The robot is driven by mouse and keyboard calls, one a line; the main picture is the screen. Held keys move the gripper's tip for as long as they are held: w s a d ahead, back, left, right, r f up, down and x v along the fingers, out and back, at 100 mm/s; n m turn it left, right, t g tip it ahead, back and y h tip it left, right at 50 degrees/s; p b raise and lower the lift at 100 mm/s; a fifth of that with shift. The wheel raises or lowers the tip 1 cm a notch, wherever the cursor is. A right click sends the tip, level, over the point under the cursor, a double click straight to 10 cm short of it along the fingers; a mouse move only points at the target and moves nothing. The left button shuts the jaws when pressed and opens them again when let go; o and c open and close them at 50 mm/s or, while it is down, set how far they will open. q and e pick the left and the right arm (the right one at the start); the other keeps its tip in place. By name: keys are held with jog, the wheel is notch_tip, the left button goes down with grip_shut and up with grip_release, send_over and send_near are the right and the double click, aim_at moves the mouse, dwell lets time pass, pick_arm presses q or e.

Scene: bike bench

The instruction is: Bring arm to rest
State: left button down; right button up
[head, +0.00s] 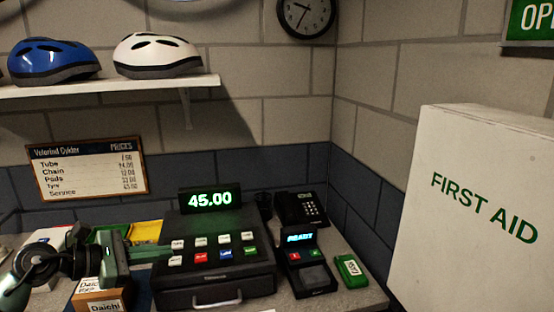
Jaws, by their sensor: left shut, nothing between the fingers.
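My left arm comes in from the lower left, with dark round joints. My left gripper (158,253) is above the left end of the counter, its greenish fingers pointing right toward the cash register (228,262). The fingers are together with nothing between them. In the picture the fingertips overlap the left edge of the register; I cannot tell whether they touch it. My right gripper and right arm are not in view.
The register's display (210,199) reads 45.00. A Daichi box (101,300) is below my gripper. A white first aid cabinet (470,215) is at right.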

pick_arm(q)
jog(key=s+d+r+n+t+h, duration=0.1)
jog(key=d+r+n+t+h, duration=0.2)
jog(key=d+n+t, duration=0.35)
jog(key=s+a+f+n+y, duration=0.45)
jog(key=f+n+y, duration=0.35)
jog(key=n, duration=0.8)
jog(key=s+a+f+n+y, duration=0.3)
jog(key=s+f+n+y, duration=0.35)
jog(key=n, duration=0.95)
jog(key=s+d+f+n+g, duration=0.25)
jog(key=s+f+g, duration=0.2)
jog(key=s, duration=0.35)
jog(key=s+d+f+n+g+h, duration=0.1)
jog(key=s+d+f+n+g, duration=0.1)
jog(key=s+f+n+g, duration=0.35)
jog(key=s+d+f+n+g, duration=0.2)
jog(key=s+f, duration=0.4)
jog(key=s, duration=0.4)
notch_tip(320, 180, down, 26)
jog(key=s+g, duration=0.1)
jog(key=g, duration=0.1)
jog(key=s+a+f, duration=0.2)
jog(key=s+f, duration=1.4)
jog(key=s, duration=0.1)
jog(key=shift+a+f+g, duration=0.15)
jog(key=shift+a+g, duration=0.2)
jog(key=shift+a, duration=0.05)
